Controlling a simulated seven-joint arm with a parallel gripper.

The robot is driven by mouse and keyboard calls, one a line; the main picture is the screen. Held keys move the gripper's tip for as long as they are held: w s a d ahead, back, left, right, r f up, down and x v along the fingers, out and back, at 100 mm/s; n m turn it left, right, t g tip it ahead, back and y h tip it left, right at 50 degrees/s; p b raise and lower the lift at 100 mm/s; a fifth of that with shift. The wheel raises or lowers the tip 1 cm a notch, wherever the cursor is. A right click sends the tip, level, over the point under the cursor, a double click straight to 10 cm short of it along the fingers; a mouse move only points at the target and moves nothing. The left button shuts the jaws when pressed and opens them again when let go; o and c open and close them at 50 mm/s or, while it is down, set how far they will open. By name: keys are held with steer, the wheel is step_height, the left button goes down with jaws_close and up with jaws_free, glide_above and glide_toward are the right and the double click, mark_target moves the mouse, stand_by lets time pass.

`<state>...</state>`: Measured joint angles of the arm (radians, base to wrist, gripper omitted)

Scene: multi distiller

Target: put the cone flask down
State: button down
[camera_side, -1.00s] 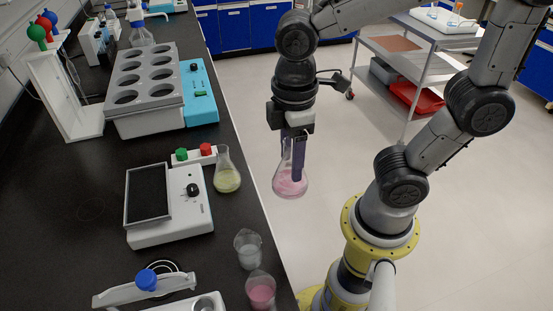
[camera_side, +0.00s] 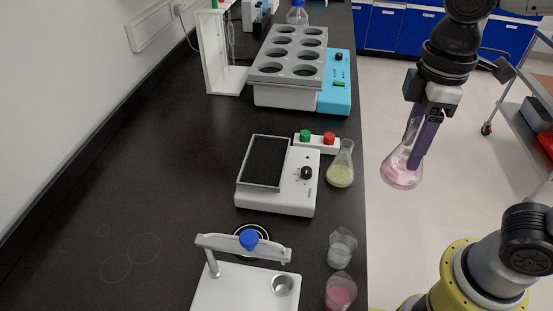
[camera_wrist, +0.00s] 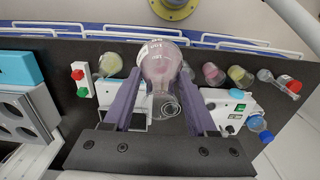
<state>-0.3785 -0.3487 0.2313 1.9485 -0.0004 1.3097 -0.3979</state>
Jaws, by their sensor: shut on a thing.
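My gripper (camera_side: 416,158), with two purple fingers, is shut on the cone flask (camera_side: 401,173), a clear flask with pink liquid. The flask hangs in the air off the right edge of the black bench (camera_side: 130,190), somewhat tilted in the side view. In the wrist view the cone flask (camera_wrist: 162,66) sits between the two purple fingers (camera_wrist: 157,103). The fingers hide part of its neck in the side view.
A yellow-liquid flask (camera_side: 341,165) stands near the bench edge, beside a white hotplate (camera_side: 300,205). Two beakers, clear (camera_side: 342,248) and pink (camera_side: 340,291), stand nearer the front. A grey multi-hole rack (camera_side: 287,70) is behind. The left bench area is clear.

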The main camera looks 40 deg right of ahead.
steer(key=w+a+r, duration=0.2)
steer(key=w+a, duration=0.1)
steer(key=w, duration=0.3)
steer(key=w+a+r, duration=0.2)
steer(key=w, duration=0.4)
steer(key=shift+w+a+f, duration=1.05)
steer(key=shift+w+f, duration=1.25)
steer(key=shift+f, duration=0.15)
steer(key=shift+w+a+f, duration=1)
steer(key=shift+w+f, duration=1.35)
steer(key=shift+f, duration=0.05)
steer(key=shift+w+a+f, duration=1.05)
steer(key=shift+w+f, duration=1.25)
steer(key=shift+f, duration=0.15)
steer(key=shift+f, duration=0.15)
steer(key=shift+c, duration=1)
jaws_free()
